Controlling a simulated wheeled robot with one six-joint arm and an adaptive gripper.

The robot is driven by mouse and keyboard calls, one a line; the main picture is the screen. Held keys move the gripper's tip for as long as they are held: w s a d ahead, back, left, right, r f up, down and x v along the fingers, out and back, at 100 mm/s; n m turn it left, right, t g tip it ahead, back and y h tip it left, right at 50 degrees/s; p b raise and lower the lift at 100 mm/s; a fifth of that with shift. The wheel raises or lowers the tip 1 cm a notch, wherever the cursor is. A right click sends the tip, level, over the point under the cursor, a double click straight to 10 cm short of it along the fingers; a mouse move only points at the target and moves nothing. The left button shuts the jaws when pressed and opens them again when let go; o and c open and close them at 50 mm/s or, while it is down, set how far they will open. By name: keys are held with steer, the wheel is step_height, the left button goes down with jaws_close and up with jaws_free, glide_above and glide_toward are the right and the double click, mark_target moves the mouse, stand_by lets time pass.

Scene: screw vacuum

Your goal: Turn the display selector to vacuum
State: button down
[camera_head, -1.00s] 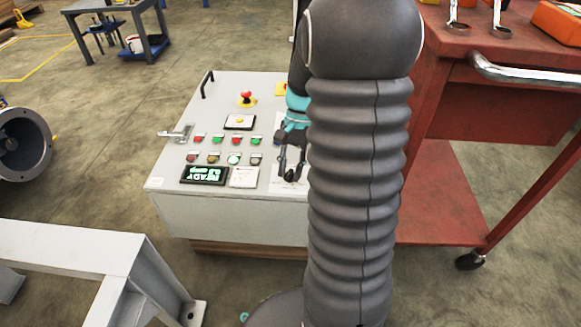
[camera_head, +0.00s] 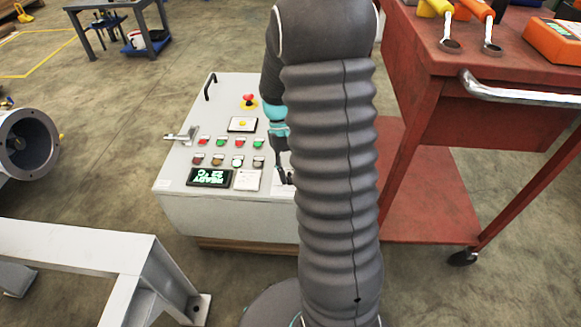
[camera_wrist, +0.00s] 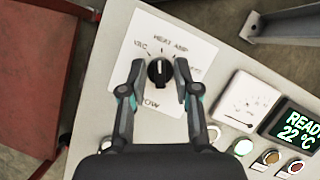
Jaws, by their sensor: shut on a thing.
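The display selector is a black round knob (camera_wrist: 159,72) on a white plate (camera_wrist: 190,48) in the wrist view. Labels around it include VAC at upper left, HEAT and AMP above; lettering below ends in OW, partly hidden. The knob's white mark points up toward HEAT and AMP, not to VAC. My gripper (camera_wrist: 158,76) has a finger on each side of the knob and is shut on it. In the head view my gripper (camera_head: 286,178) is at the panel's right side, partly behind my arm, and the knob is hidden. The display (camera_wrist: 297,124) reads READY 22 °C.
The grey control panel (camera_head: 180,180) has a red emergency button (camera_head: 249,101), several coloured buttons and a handle (camera_head: 209,86). A red cart (camera_head: 440,210) stands close on the right. A grey metal frame (camera_head: 75,243) stands at front left.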

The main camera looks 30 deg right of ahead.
steer(key=n+h+p, duration=0.1)
steer(key=n, duration=0.2)
steer(key=shift+a+r+n, duration=0.1)
steer(key=shift+n, duration=0.2)
steer(key=shift+n+h+p, duration=0.45)
steer(key=shift+n+h, duration=0.35)
steer(key=shift+n, duration=0.7)
steer(key=shift+t, duration=0.3)
steer(key=c, duration=0.9)
jaws_free()
steer(key=v, duration=1.1)
steer(key=shift+w+a+r, duration=0.1)
steer(key=shift+w+r, duration=0.1)
steer(key=shift+r, duration=0.15)
